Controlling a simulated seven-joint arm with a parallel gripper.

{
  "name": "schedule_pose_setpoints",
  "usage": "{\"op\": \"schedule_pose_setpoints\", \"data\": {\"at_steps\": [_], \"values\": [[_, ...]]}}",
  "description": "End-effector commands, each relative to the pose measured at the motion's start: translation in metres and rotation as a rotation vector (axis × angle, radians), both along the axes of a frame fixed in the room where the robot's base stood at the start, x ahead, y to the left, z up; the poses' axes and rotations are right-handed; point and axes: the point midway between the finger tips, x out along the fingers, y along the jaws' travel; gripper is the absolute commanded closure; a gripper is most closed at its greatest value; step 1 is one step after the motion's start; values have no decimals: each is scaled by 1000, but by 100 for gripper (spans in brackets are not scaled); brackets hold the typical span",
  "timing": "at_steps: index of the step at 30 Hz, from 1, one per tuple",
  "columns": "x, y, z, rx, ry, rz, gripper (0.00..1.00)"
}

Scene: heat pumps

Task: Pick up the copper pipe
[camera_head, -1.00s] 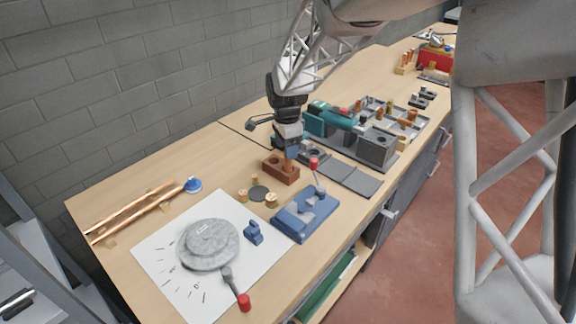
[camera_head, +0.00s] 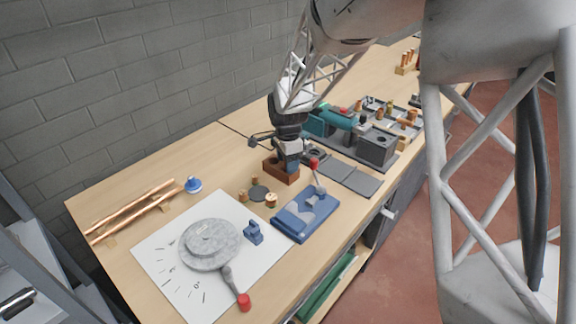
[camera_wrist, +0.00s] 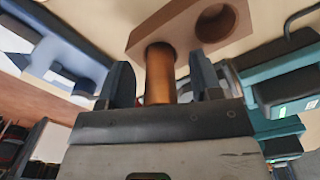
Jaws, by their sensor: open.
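A short copper pipe (camera_wrist: 160,74) stands in one hole of a reddish-brown wooden block (camera_wrist: 182,28) in the wrist view. My gripper (camera_wrist: 162,82) is open, with one dark finger on each side of the pipe and gaps visible between. In the head view my gripper (camera_head: 291,161) is down at the right part of the block (camera_head: 279,171), and its fingers hide the pipe. The block's other hole is empty. Two long copper pipes (camera_head: 135,209) lie on small supports at the bench's left end.
A blue clamp device with a red-knobbed lever (camera_head: 306,212) stands in front of the block. Several small copper fittings (camera_head: 270,200) lie to its left. A teal tool (camera_head: 335,117) and a grey vise block (camera_head: 377,147) are behind right. A round grey bender (camera_head: 210,243) lies on white paper.

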Motion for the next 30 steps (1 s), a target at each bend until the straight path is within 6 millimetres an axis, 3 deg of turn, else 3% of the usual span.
{"op": "schedule_pose_setpoints", "data": {"at_steps": [19,30], "values": [[0,0,-4,0,-1,0,41],[0,0,-4,0,-1,0,95]]}}
